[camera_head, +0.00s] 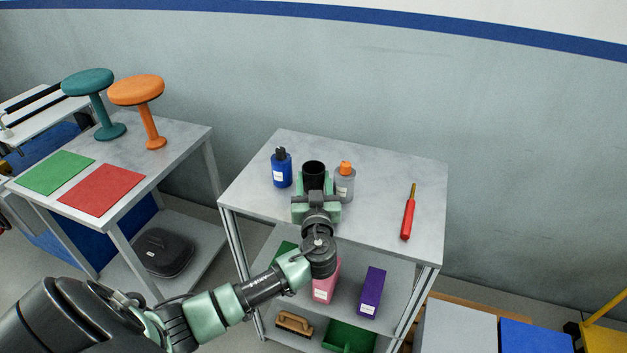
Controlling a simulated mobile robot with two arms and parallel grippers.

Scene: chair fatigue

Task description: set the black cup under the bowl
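The black cup (314,173) stands upright on the top of the middle grey table, between a blue bottle and a grey bottle. Its open mouth faces up, and its lower part is hidden behind my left gripper (316,192). My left arm comes in from the lower left and ends at the near side of the cup. The fingers are small and overlap the cup, so I cannot tell whether they grip it. I see no clear bowl. My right gripper is not in view.
The blue bottle (282,168) and the orange-capped grey bottle (344,183) stand close beside the cup. A red screwdriver (408,218) lies at the right. The left table holds two stools, teal (88,84) and orange (136,91), plus green (56,172) and red (101,190) mats.

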